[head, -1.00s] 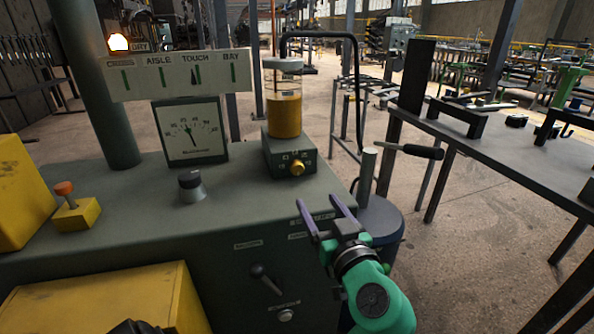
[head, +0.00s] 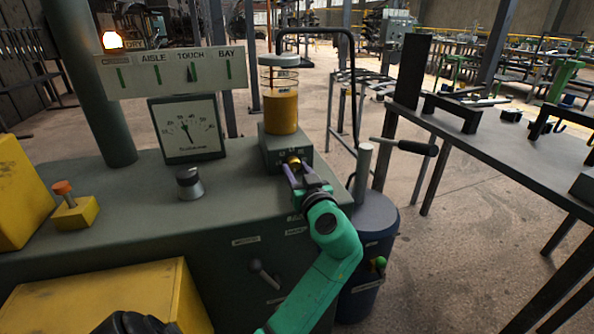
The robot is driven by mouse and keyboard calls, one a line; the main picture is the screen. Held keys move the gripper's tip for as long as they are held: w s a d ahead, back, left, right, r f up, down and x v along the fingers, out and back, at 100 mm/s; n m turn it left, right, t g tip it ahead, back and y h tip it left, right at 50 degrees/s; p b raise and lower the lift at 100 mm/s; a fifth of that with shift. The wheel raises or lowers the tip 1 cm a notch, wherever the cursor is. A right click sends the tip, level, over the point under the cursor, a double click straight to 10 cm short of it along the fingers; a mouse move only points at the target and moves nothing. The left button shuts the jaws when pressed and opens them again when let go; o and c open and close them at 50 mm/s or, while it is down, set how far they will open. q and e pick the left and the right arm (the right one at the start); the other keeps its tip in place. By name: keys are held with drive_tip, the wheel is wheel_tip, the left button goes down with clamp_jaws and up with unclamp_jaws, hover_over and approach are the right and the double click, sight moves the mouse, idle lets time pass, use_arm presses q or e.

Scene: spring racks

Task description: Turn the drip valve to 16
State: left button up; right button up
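The setting is not readable.
A sign board (head: 170,73) and lit lamp (head: 112,40) are behind. A blue drum (head: 374,225) stands right of the cabinet.

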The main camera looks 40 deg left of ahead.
use_arm(q)
clamp_jaws()
drive_tip(key=shift+f+m+b, duration=0.1)
drive_tip(key=shift+m+b, duration=0.45)
drive_tip(key=shift+m, duration=0.05)
use_arm(e)
drive_tip(key=shift+w+a+r, duration=0.3)
drive_tip(key=shift+w+r, duration=0.35)
drive_tip(key=shift+r, duration=0.2)
use_arm(q)
drive_tip(key=o, duration=1)
unclamp_jaws()
drive_tip(key=shift+c, duration=0.2)
drive_tip(key=b+v, duration=0.1)
drive_tip(key=v, duration=1.3)
drive_tip(key=shift+s+d, duration=0.15)
drive_tip(key=shift+d, duration=0.1)
use_arm(e)
drive_tip(key=r, duration=0.1)
drive_tip(key=w+a+r, duration=0.1)
drive_tip(key=shift+w+r, duration=0.2)
drive_tip(key=shift+r, duration=0.2)
